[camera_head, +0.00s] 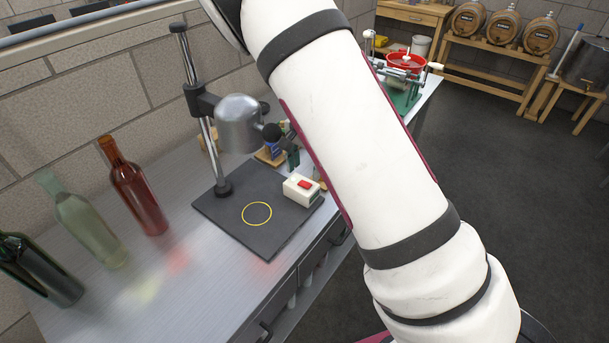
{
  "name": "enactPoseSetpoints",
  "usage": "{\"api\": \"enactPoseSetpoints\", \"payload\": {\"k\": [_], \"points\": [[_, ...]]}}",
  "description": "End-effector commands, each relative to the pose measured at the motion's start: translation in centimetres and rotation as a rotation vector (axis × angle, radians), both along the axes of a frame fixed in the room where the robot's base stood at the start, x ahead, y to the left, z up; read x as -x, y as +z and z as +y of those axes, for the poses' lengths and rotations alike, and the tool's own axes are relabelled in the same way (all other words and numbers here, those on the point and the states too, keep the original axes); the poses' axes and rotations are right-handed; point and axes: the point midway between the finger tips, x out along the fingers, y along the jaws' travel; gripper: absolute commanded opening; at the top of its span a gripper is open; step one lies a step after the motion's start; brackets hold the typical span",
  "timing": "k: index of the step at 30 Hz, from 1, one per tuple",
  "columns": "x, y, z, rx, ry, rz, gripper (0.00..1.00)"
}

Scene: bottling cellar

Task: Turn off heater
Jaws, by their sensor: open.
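The heater (239,126) is a silver dome-shaped head clamped to an upright post. The post stands on a dark square base plate (233,234) with a yellow ring (257,213) marked on it. A small cream switch box (300,192) with a red rocker (304,184) sits at the plate's right corner. I cannot read the rocker's position. My white arm crosses the picture from bottom right to top and passes just right of the box and heater. Dark parts show between the heater head and my arm; I cannot tell what they belong to. I cannot make out my gripper.
A red bottle (134,188), a pale green bottle (88,226) and a dark green bottle (38,270) stand left on the metal bench (190,285). Small blocks stand behind the plate. A red-and-green device (405,80) is farther back. Barrels (504,28) line the back wall. Floor at right is clear.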

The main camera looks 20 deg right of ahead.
Motion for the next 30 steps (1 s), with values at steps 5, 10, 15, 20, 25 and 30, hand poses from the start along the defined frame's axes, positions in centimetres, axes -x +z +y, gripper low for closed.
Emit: {"api": "enactPoseSetpoints", "payload": {"k": [5,10,15,20,25,30], "points": [[-0.2,3.9,0.2,-0.003,0.003,-0.005,0.52],[-0.1,6.6,0.1,-0.001,0.003,-0.003,0.52],[-0.1,7.9,0.1,0.0,0.002,-0.001,0.52],[0.0,8.1,0.1,0.0,0.001,0.0,0.52],[-0.1,8.1,0.1,0.0,0.002,0.0,0.52],[0.0,8.2,0.1,-0.002,0.002,-0.001,0.52]]}}
